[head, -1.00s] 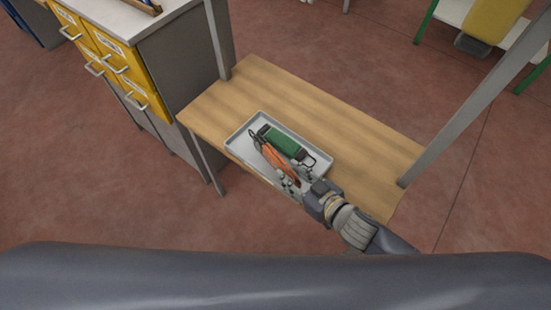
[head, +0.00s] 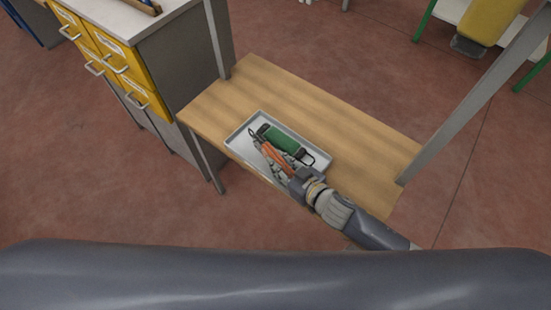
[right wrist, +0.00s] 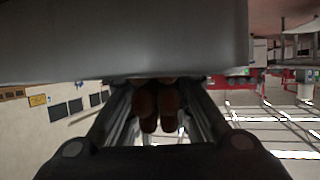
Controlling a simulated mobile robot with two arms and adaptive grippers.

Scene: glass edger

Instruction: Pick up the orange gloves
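The orange gloves (head: 270,152) lie in a shallow grey tray (head: 235,141) on a wooden shelf, beside a green object with dark ends. My right gripper (head: 275,160) reaches over the tray's near edge, and its fingers are at the gloves. In the right wrist view the gloves (right wrist: 157,108) show as dark brown-orange finger shapes between the two gripper fingers (right wrist: 160,118). The fingers stand apart, with a gap visible beside the gloves. My left gripper is not in view.
The green object (head: 284,139) lies close behind the gloves in the tray. The wooden shelf (head: 340,130) is clear to the right and back. Grey posts (head: 470,100) rise at its corners. A cabinet with yellow drawers (head: 115,60) stands at the left.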

